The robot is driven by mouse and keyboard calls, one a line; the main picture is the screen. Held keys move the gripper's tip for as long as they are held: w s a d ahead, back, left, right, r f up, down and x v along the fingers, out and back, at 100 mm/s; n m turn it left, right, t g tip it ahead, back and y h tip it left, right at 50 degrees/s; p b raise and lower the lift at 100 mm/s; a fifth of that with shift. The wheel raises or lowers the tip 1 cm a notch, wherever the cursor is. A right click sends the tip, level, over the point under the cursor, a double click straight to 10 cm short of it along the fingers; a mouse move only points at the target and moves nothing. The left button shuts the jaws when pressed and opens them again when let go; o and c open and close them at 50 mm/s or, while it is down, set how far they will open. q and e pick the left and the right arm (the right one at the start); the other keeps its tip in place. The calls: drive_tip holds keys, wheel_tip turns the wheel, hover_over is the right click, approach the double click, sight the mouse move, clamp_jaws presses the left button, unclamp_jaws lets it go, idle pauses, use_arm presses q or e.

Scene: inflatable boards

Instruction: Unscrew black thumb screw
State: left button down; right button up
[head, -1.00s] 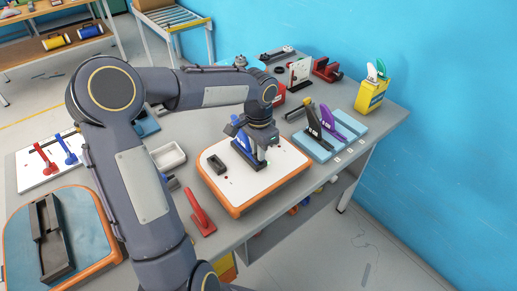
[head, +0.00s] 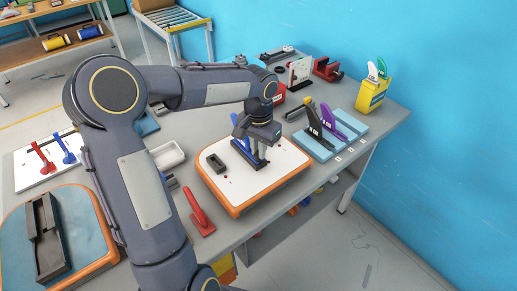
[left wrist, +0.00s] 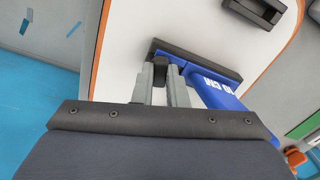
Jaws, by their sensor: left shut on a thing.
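A blue fin (left wrist: 222,88) with white lettering stands in a black fin box (left wrist: 205,58) on the white-topped, orange-edged board. In the head view the fin (head: 238,127) is partly behind my left gripper (head: 259,158), and the black base is mostly hidden. The black thumb screw (left wrist: 160,74) shows in the left wrist view at the box, beside the fin's base. My left gripper (left wrist: 161,78) has its two grey fingers on either side of the screw and is shut on it. My right gripper is not in view.
The board (head: 235,192) also carries a small dark block (head: 216,163). A red-handled tool (head: 201,212) lies left of it and a white tray (head: 167,156) behind. A light-blue rack (head: 325,150) with black and purple fins stands to the right.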

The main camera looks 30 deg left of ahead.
use_arm(q)
drive_tip(key=shift+f+n+b, duration=0.1)
drive_tip(key=shift+n+b, duration=0.2)
drive_tip(key=shift+n, duration=1.4)
drive_tip(key=shift+n+b, duration=0.4)
drive_tip(key=shift+n, duration=1.3)
drive_tip(key=n, duration=0.2)
drive_tip(key=shift+n+b, duration=0.3)
drive_tip(key=shift+n, duration=0.4)
